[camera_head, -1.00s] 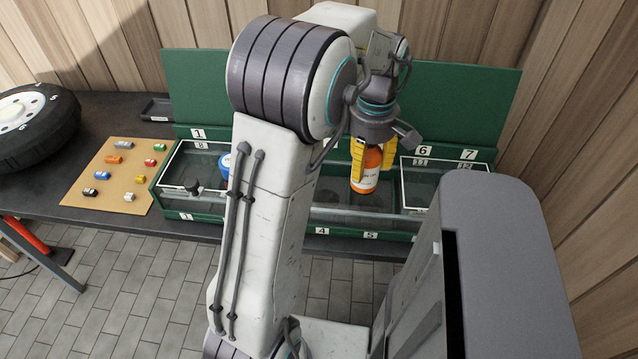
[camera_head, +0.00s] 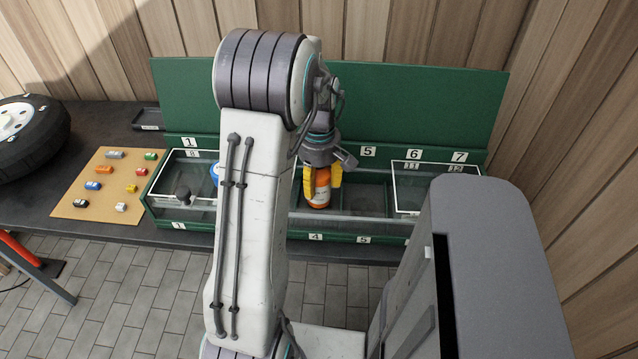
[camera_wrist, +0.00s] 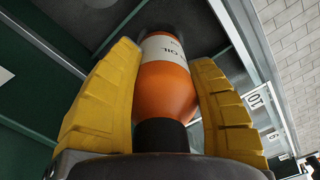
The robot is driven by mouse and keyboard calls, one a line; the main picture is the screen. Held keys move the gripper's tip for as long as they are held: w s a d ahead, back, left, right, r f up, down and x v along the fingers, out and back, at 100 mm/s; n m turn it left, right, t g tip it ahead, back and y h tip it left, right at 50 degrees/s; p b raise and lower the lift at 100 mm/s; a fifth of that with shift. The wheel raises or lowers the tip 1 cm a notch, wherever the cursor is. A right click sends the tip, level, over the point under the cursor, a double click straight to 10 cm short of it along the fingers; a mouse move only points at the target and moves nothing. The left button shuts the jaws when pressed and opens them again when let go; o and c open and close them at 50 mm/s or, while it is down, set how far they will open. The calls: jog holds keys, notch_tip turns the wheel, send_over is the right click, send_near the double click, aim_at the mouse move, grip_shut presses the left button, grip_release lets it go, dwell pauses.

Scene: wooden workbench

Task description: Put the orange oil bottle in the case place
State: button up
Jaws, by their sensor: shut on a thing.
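The orange oil bottle (camera_head: 320,190) has a white label and a dark cap. My gripper (camera_head: 321,178) with yellow fingers is shut on it, one finger on each side. In the wrist view the bottle (camera_wrist: 165,90) lies between both fingers of my gripper (camera_wrist: 165,105), its label reading "OIL". The green case (camera_head: 390,236) stands open on the bench with numbered compartments. The bottle is upright over or in a middle compartment, left of the empty one under label 5. I cannot tell whether its base touches the case floor. My arm hides part of the case.
A blue-topped item (camera_head: 214,172) shows in the case beside my arm. Clear-lidded sections are at the case's left and right (camera_head: 420,185). A tan board (camera_head: 105,183) with several small coloured pieces and a tire (camera_head: 30,130) are at left. The green lid (camera_head: 420,100) stands behind.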

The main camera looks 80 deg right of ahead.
jog(key=shift+f, duration=0.5)
jog(key=shift+f, duration=0.1)
jog(key=shift+f, duration=0.1)
jog(key=o, duration=1.2)
notch_tip(320, 180, up, 12)
jog(key=shift+r+p, duration=0.2)
jog(key=shift+p, duration=0.35)
